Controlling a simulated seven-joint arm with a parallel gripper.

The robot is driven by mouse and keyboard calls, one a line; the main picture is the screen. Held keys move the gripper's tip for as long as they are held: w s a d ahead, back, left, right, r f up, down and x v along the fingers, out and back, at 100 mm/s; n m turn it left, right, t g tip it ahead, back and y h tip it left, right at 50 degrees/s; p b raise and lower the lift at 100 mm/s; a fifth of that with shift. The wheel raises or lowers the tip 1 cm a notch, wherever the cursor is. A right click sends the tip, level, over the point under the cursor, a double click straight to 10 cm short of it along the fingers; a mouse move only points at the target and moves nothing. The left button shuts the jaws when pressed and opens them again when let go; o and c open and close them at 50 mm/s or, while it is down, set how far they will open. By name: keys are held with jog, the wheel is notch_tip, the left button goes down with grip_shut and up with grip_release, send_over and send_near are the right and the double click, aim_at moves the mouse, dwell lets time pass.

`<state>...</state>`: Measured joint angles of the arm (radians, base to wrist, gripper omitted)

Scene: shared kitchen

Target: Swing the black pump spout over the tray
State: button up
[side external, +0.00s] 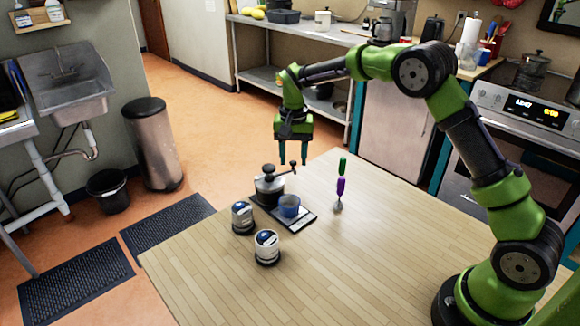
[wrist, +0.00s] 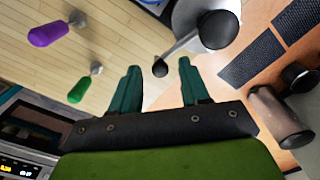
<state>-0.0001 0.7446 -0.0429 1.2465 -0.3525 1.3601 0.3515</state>
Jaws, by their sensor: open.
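A grey metal pot with a black top knob (side external: 268,170) stands at the back of a dark tray (side external: 300,222). A thin arm, which I take as the pump spout, runs from it to a black tip (side external: 293,165), pointing right and back, away from the tray's open part. In the wrist view the black tip (wrist: 160,68) lies between my fingers, with the black knob (wrist: 217,30) beyond. My gripper (side external: 291,162) is open, pointing down with its fingertips around the tip's level; it also shows in the wrist view (wrist: 158,66). I cannot tell whether it touches.
Two jars (side external: 242,217) (side external: 267,247) stand left and in front. Purple-handled (wrist: 48,34) and green-handled (wrist: 79,90) tools are right of the tray in the side view. The wooden table (side external: 380,240) is otherwise clear.

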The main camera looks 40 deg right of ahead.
jog(key=shift+f, duration=0.1)
grip_shut()
dwell(0.3)
jog(key=shift+s, duration=0.1)
jog(key=s+a+m, duration=0.5)
jog(key=a+m, duration=0.1)
jog(key=m, duration=0.9)
jog(key=shift+a, duration=0.35)
dwell(0.3)
